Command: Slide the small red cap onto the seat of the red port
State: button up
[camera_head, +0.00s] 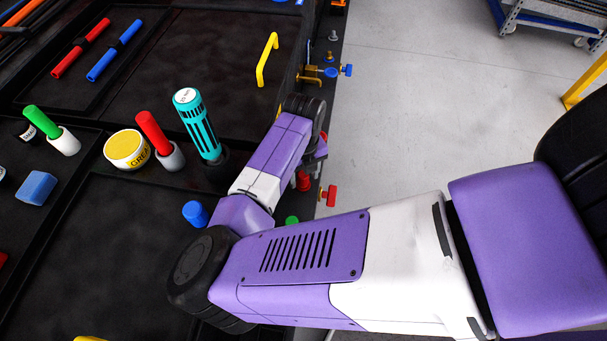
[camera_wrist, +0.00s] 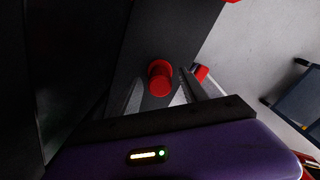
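A red cylindrical piece (camera_wrist: 159,80) shows between the fingers of my gripper (camera_wrist: 160,92) in the wrist view. It has a wider far part and a round near end. The fingers stand apart on either side, with what look like gaps to the red piece. In the head view a red piece (camera_head: 303,181) shows below my gripper (camera_head: 319,152), partly hidden by my arm. I cannot tell whether it is the cap, the port or both. A red valve handle (camera_head: 329,195) sticks out at the bench edge; a red part (camera_wrist: 202,72) also shows right of the fingers.
A blue valve (camera_head: 347,70) sits farther along the edge. A teal canister (camera_head: 197,125), a yellow tin (camera_head: 126,149) and red and green-handled tools stand on the dark bench. A blue cap (camera_head: 195,213) and a green piece (camera_head: 291,220) lie near my arm. The floor (camera_head: 410,120) is open.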

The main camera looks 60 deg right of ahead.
jog(key=shift+r, duration=3.95)
